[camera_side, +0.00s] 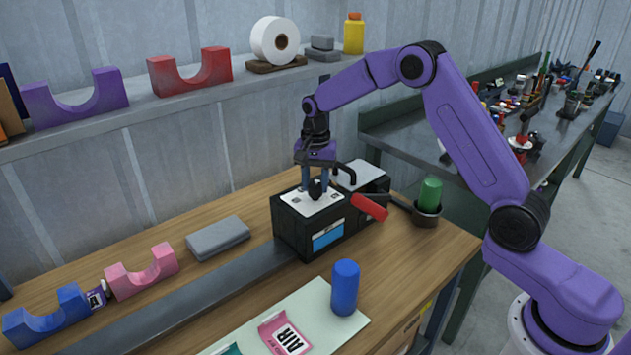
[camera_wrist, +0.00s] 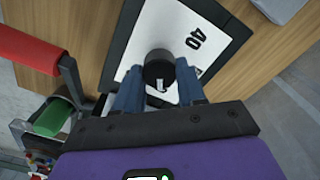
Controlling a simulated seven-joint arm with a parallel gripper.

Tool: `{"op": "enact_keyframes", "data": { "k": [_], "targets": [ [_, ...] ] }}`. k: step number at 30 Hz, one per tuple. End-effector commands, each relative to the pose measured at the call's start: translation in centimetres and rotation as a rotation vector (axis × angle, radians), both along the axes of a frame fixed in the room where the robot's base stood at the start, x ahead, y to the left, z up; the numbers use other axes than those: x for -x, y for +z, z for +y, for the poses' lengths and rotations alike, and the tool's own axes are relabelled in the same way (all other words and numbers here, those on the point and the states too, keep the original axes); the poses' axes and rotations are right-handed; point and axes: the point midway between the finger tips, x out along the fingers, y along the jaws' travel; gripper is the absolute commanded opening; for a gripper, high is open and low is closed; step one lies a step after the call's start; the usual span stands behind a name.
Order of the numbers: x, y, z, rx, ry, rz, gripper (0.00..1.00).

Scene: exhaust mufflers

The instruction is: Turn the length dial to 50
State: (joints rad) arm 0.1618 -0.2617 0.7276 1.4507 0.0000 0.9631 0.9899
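The length dial is a round black knob (camera_wrist: 159,66) with a small white mark, on a white plate (camera_wrist: 150,28) printed with 40 and another number partly hidden by a finger. The plate is on top of a black box (camera_side: 306,236) on the bench. My gripper (camera_side: 315,188) points down over this plate, with the knob between its fingertips. In the wrist view, the blue fingers of my gripper (camera_wrist: 160,75) stand on either side of the knob, very close to it. I cannot tell whether both touch it.
A red-handled lever (camera_side: 369,206) sticks out from the box's right side. A green cylinder in a dark cup (camera_side: 428,203) stands to the right. A blue cylinder (camera_side: 345,287) stands in front on a pale mat (camera_side: 325,326). A grey block (camera_side: 218,237) lies to the left.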

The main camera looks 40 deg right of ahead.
Motion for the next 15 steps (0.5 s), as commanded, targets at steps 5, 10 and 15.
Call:
{"op": "enact_keyframes", "data": {
  "k": [5,10,15],
  "targets": [
    [0.00,0.03,0.00,0.000,0.004,0.000,0.09],
    [-0.01,0.04,0.00,0.000,0.038,0.000,0.09],
    [-0.03,0.05,0.05,0.000,0.126,0.000,0.09]
  ]
}}
